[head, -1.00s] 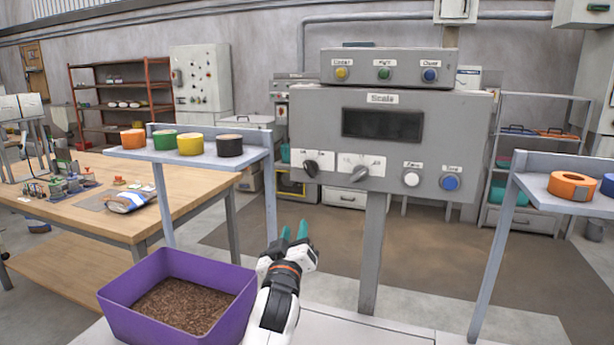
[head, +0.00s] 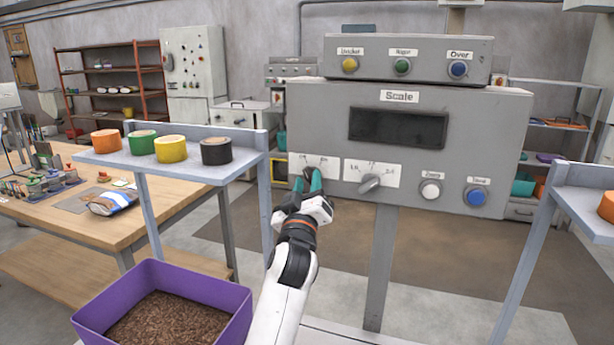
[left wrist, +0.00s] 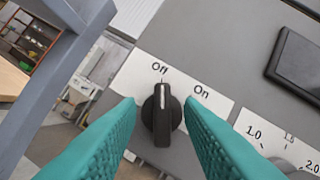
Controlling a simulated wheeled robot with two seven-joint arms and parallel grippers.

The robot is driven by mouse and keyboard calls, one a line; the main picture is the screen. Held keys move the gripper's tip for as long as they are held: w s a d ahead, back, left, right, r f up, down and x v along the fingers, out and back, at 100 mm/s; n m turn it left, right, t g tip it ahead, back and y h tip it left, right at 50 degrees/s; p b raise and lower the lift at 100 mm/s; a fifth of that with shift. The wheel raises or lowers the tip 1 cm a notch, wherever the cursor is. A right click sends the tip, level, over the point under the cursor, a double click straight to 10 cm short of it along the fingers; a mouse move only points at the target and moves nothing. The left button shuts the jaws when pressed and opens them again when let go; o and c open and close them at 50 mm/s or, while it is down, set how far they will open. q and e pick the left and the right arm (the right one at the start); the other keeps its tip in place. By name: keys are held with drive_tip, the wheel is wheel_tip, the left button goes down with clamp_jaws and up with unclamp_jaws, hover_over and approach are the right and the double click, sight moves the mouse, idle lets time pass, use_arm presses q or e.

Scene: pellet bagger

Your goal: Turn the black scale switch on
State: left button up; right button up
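The black scale switch (left wrist: 161,118) is on a white plate marked Off and On. Its white line points at Off. The switch also shows in the head view (head: 308,173), at the lower left of the grey Scale panel (head: 308,110), partly covered by my fingers. My left gripper (head: 307,184) is in front of it. In the left wrist view the teal fingers (left wrist: 160,106) are open, one on each side of the switch, with gaps between them and it. My right gripper is not in view.
A grey dial (head: 370,184) sits right of the switch, then a white button (head: 430,190) and a blue button (head: 476,196). A shelf with tape rolls (head: 171,148) stands left. A purple bin (head: 225,338) of pellets is below.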

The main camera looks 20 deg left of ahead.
use_arm(q)
drive_tip(key=shift+s+r, duration=0.1)
drive_tip(key=shift+c, duration=0.5)
drive_tip(key=c, duration=0.6)
clamp_jaws()
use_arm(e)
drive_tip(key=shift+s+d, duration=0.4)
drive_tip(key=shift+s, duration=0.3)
